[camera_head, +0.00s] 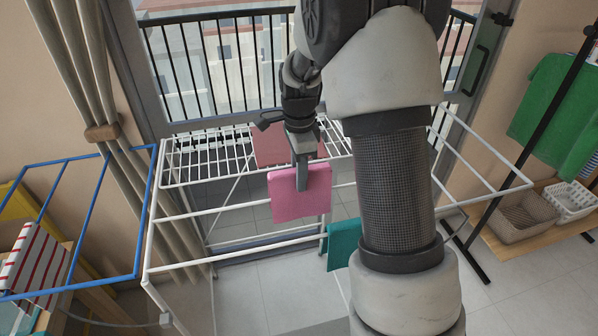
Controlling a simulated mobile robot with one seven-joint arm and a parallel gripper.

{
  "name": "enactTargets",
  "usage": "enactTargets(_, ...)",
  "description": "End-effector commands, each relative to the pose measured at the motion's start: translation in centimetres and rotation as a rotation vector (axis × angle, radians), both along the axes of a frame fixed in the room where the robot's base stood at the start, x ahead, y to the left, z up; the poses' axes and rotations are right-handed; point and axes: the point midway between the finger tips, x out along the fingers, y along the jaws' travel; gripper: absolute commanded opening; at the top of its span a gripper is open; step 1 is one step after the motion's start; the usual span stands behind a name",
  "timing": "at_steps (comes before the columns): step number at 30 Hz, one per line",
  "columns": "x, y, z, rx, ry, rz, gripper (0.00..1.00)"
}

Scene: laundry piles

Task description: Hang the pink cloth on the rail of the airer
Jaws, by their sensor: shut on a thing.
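The pink cloth (287,199) hangs from my gripper (301,183) in the middle of the head view. My gripper points down and is shut on the cloth's upper part. The white airer (178,217) stands below and around it, with several rails. A darker pink cloth (268,147) lies on the airer's rear rack, partly hidden by my arm. A teal cloth (341,243) hangs on a nearer rail, partly hidden by my arm.
A blue rack (154,200) is at the left, near a red-striped cloth (32,262). A curtain (88,62) hangs at the left. A green cloth (554,100) hangs at the right above baskets (526,214). The front left rails are bare.

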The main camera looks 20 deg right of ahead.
Motion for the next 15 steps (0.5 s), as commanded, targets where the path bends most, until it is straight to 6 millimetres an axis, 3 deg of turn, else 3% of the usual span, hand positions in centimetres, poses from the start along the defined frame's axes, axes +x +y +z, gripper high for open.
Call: enactTargets(15, 0.0, 0.1, -4.4, 0.0, 0.001, 0.001, 0.02)
